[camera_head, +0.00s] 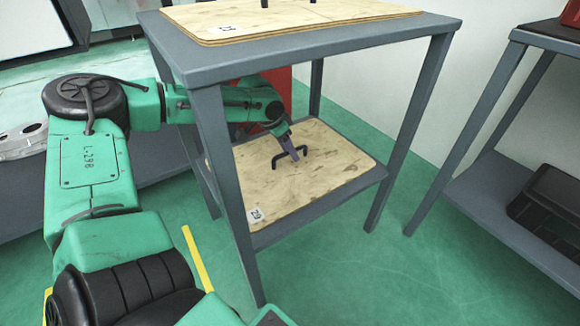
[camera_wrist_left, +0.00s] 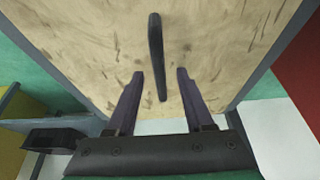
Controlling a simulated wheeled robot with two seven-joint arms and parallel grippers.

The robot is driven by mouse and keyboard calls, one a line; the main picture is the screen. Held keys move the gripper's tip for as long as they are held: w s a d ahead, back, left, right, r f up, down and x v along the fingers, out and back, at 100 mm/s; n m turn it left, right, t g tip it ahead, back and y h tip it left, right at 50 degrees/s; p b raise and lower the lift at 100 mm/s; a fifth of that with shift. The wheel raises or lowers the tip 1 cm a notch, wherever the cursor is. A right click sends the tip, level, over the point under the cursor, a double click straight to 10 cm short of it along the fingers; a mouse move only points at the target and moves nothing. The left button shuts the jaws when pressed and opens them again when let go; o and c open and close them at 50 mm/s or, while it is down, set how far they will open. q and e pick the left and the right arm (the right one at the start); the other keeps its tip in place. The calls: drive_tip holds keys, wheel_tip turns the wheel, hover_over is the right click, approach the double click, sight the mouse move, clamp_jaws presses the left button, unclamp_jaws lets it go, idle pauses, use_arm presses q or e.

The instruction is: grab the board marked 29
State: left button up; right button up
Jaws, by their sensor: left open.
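The board marked 29 (camera_head: 330,172) is a light wooden sheet with worn spots, lying flat on the lower shelf of a grey stand. Its white label (camera_head: 255,214) is at the near left corner. A black handle (camera_head: 290,159) stands up from its middle. My left gripper (camera_head: 294,148) reaches in under the upper shelf from the left and is just above the handle. In the left wrist view the gripper (camera_wrist_left: 158,75) is open, and the black handle (camera_wrist_left: 157,55) lies between and beyond the fingertips, apart from both. My right gripper is not in view.
A second labelled board (camera_head: 290,18) with its own handle lies on the stand's upper shelf (camera_head: 330,40), above my left forearm. Grey legs (camera_head: 228,190) frame the lower shelf. Another grey shelf (camera_head: 480,190) stands at right with a black item (camera_head: 548,205). Green floor between is clear.

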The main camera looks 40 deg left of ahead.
use_arm(q)
clamp_jaws()
drive_tip(key=shift+r, duration=0.1)
idle(1.2)
